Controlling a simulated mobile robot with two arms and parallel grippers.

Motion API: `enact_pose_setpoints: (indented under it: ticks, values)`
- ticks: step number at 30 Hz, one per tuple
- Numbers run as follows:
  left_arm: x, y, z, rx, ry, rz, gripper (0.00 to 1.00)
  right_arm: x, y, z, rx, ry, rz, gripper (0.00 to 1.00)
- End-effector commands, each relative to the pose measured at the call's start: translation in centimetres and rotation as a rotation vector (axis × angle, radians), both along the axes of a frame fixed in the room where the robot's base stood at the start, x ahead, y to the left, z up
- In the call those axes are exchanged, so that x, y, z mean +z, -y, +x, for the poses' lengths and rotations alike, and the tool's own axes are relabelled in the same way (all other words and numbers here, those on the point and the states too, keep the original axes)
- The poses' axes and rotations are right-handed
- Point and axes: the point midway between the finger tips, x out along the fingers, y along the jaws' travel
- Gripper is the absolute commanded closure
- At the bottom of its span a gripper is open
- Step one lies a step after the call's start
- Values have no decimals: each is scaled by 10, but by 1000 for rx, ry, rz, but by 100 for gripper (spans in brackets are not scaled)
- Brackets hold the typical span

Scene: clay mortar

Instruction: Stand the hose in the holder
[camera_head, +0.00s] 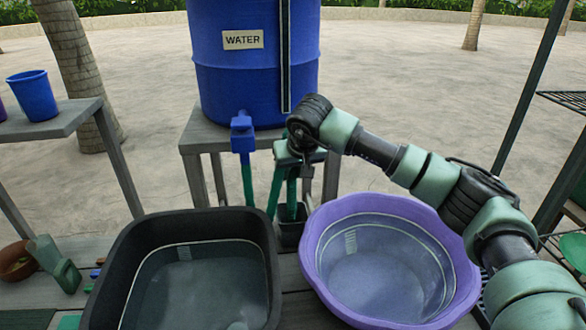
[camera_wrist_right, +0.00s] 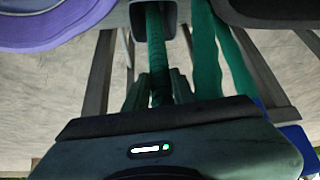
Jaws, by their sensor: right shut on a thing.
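The green hose (camera_head: 291,197) hangs near upright below my right gripper (camera_head: 292,180). Its lower end reaches the mouth of the dark square holder (camera_head: 289,236), between the two basins. In the right wrist view the hose (camera_wrist_right: 153,48) runs between the fingers of my right gripper (camera_wrist_right: 158,92) to the holder (camera_wrist_right: 140,20). The gripper is shut on it. How deep the end sits, and whether it touches the bottom, I cannot tell. More green hose hangs from the blue tap (camera_head: 242,130) and passes behind the black basin. My left gripper is not in view.
A blue water barrel (camera_head: 222,70) stands on a grey stand (camera_head: 192,143) behind the holder. A black basin (camera_head: 112,270) is left of the holder and a purple basin (camera_head: 468,285) is right of it, leaving a narrow gap. A blue bucket (camera_head: 33,97) stands at far left.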

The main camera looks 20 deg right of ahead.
Motion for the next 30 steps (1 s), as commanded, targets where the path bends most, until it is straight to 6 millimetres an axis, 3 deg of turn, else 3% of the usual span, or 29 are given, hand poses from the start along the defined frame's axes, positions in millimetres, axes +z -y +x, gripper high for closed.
enact_pose_setpoints:
  ticks: [7, 8, 10, 18, 22, 30]
  values:
    - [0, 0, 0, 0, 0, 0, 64, 0, 0, 0, 1, 2, 1, 100]
    - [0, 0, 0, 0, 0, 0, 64, 0, 0, 0, 1, 2, 1, 72]
    - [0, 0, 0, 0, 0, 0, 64, 0, 0, 0, 1, 2, 1, 53]
    - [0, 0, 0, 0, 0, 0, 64, -1, 0, 0, 0, -1, 0, 47]
    - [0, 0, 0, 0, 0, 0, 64, -1, 0, 0, 0, -1, 0, 13]
    - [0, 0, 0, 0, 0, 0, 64, 0, 0, 0, 0, 0, 0, 13]
